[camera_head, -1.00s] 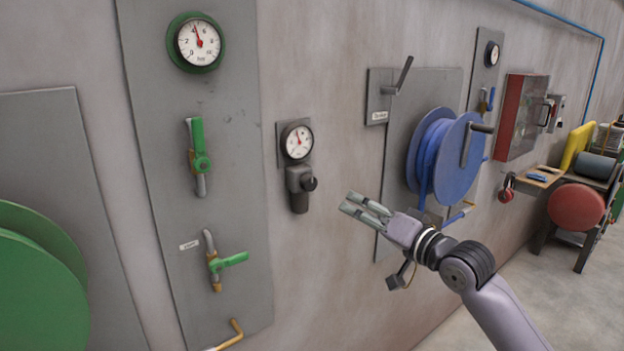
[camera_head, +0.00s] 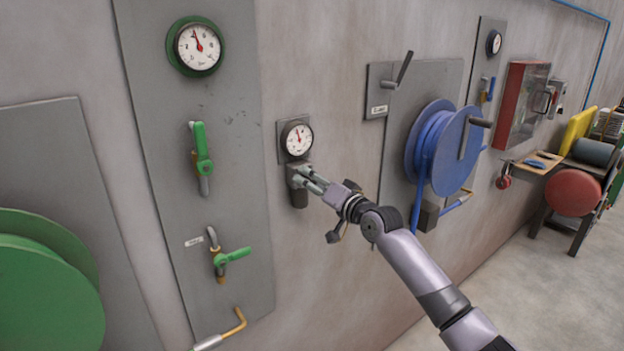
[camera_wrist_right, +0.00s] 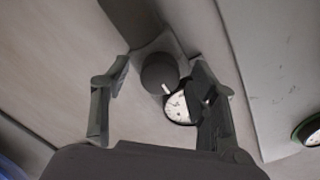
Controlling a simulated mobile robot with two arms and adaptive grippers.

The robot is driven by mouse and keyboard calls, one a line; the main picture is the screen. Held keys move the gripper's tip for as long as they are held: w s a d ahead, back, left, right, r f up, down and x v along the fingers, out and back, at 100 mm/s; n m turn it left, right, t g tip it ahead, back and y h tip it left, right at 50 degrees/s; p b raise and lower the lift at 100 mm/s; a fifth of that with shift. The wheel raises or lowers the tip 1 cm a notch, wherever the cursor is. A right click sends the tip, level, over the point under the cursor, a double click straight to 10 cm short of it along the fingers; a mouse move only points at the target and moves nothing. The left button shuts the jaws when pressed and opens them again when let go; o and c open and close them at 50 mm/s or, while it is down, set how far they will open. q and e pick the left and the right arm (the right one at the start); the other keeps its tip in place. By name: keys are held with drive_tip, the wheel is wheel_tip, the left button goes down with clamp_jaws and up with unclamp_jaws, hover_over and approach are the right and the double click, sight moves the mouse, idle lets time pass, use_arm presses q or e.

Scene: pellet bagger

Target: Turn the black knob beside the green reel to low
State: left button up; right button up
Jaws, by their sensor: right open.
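The black knob sits on a dark regulator body (camera_head: 299,196) below a small white gauge (camera_head: 298,139) on the wall. My right gripper (camera_head: 307,178) is open at the knob, with one finger on each side; I cannot tell if either touches. It also shows in the right wrist view (camera_wrist_right: 160,90). In the head view the gripper mostly hides the knob. The green reel (camera_head: 45,285) is at the lower left. My left gripper is not in view.
A grey panel (camera_head: 232,120) left of the knob carries a green-rimmed gauge (camera_head: 196,46) and green-handled valves (camera_head: 202,150). A blue reel (camera_head: 450,150) with a crank is mounted to the right.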

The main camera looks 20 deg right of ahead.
drive_tip(key=shift+w+a, duration=0.1)
drive_tip(key=shift+w, duration=0.2)
drive_tip(key=c, duration=1.2)
